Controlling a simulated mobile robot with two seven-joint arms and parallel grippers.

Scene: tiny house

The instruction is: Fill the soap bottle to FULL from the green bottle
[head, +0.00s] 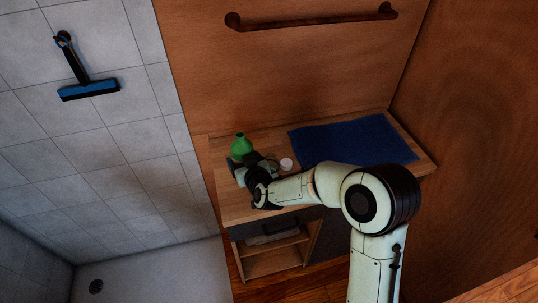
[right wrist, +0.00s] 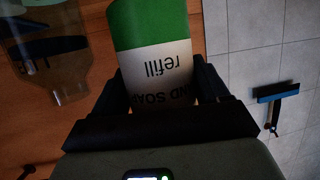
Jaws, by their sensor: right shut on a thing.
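The green bottle (head: 241,146) is at the left end of the wooden counter, about upright, with its neck up. My right gripper (head: 252,166) is around its lower part. In the right wrist view the green bottle (right wrist: 152,28), with a pale "refill" and "hand soap" label, sits between the two dark fingers of my right gripper (right wrist: 163,75), which is shut on it. A see-through bottle (right wrist: 68,75), likely the soap bottle, shows at the left of that view, apart from the gripper. Its fill level is not clear. My left gripper is not in view.
A small white round thing (head: 286,164) stands on the counter (head: 232,205) beside my gripper. A dark blue mat (head: 355,140) covers the right part. A shelf (head: 272,258) is below. The tiled wall with a blue squeegee (head: 88,89) is at the left.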

